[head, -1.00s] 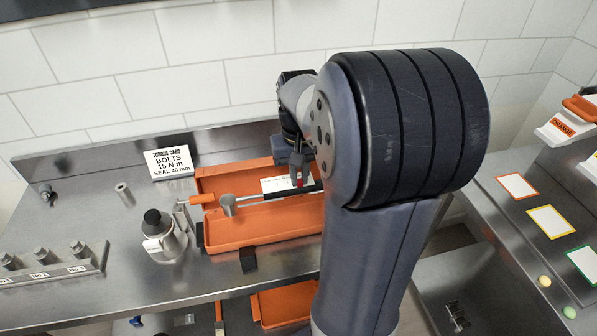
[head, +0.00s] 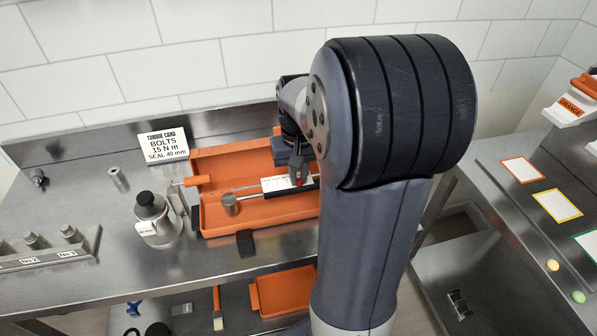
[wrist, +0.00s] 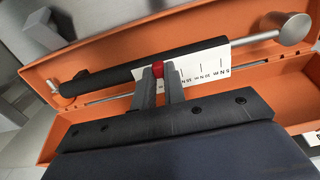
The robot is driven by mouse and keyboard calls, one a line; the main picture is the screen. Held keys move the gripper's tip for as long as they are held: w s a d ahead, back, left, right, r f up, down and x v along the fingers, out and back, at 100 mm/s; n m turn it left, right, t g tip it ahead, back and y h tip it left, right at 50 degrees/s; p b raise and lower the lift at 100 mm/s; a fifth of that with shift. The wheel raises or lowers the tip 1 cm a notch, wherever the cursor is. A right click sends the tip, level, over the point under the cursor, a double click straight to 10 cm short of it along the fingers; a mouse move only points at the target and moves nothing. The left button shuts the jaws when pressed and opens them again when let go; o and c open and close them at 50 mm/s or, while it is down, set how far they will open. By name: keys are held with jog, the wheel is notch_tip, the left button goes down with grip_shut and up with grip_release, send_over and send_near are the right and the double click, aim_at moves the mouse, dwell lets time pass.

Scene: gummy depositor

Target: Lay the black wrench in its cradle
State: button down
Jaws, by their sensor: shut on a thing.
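The black wrench (head: 277,192) has a black handle and a round silver head (head: 230,203). It lies lengthwise over the open orange case (head: 219,224), its head towards the case's left end in the head view. In the wrist view the handle (wrist: 130,70) slants upward to the right and the head is at upper right. I cannot tell whether the wrench touches the case. No separate cradle can be made out with certainty.
A silver bottle with a black cap (head: 153,220) stands left of the case. A black block (head: 246,242) is at the case's front. A torque card (head: 163,146) stands behind. A rack of bolts (head: 60,250) is at far left. Another orange tray (head: 285,291) is below.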

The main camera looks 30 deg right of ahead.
jog(key=shift+f, duration=0.2)
jog(key=shift+f+b, duration=0.3)
jog(key=shift+b, duration=0.05)
jog(key=c, duration=1.4)
grip_release()
notch_tip(320, 180, up, 11)
jog(key=shift+f, duration=0.1)
jog(key=shift+f, duration=0.1)
